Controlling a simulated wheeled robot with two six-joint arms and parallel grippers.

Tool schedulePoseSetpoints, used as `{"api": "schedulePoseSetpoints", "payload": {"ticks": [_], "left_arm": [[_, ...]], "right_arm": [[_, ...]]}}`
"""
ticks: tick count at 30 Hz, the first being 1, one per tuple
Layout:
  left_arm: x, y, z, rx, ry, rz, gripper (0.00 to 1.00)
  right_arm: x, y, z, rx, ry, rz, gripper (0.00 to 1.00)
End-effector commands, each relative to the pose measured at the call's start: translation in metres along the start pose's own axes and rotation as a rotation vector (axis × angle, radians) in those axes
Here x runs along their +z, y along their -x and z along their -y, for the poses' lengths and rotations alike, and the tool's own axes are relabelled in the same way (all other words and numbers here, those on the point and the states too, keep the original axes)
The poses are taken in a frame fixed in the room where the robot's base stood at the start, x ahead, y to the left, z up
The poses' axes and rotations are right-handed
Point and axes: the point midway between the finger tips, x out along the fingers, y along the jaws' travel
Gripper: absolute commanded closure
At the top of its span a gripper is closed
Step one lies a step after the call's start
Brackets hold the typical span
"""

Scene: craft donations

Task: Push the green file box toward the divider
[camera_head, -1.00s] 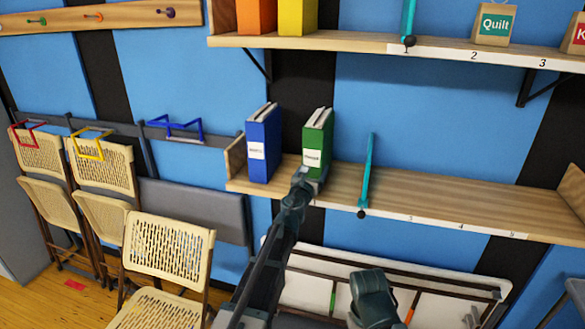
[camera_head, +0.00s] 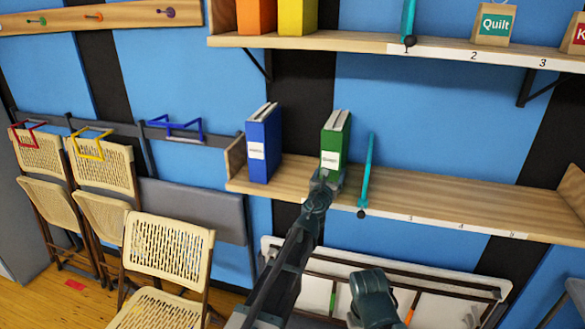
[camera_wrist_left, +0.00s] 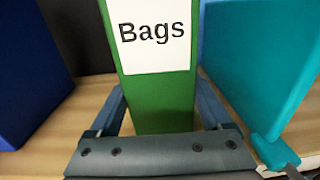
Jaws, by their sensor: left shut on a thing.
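The green file box (camera_head: 335,142) stands upright on the lower wooden shelf, with a white label. In the left wrist view the green file box (camera_wrist_left: 160,103) fills the middle, its label reading "Bags". The teal divider (camera_head: 367,170) stands just right of it, with a narrow gap between them at the shelf front; it also shows in the left wrist view (camera_wrist_left: 262,70). My left gripper (camera_head: 324,182) is at the lower front of the box; in the left wrist view its fingers (camera_wrist_left: 160,122) are around the box's two sides, shut on it.
A blue file box (camera_head: 263,146) stands at the shelf's left end, with free shelf between it and the green one. Right of the divider the lower shelf (camera_head: 455,203) is bare. An upper shelf (camera_head: 350,47) hangs above. Folding chairs (camera_head: 168,258) stand at lower left.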

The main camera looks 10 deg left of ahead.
Motion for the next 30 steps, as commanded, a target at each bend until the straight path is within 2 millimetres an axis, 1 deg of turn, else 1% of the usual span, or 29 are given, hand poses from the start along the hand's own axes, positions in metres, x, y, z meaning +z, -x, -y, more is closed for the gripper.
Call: {"api": "schedulePoseSetpoints", "payload": {"ticks": [1,18,23,30], "left_arm": [[0.0,0.0,0.005,-0.003,0.001,0.0,0.84],[0.0,-0.001,0.037,-0.003,0.001,0.0,0.84],[0.0,-0.001,0.042,-0.002,0.001,0.0,0.84],[0.0,-0.001,0.043,-0.002,0.001,0.0,0.84]], "right_arm": [[0.0,0.0,0.0,0.0,0.0,0.0,0.5],[0.0,0.0,0.0,0.0,0.0,0.0,0.5],[0.0,0.0,0.0,0.0,0.0,0.0,0.5],[0.0,0.0,0.0,0.0,0.0,0.0,0.5]]}}
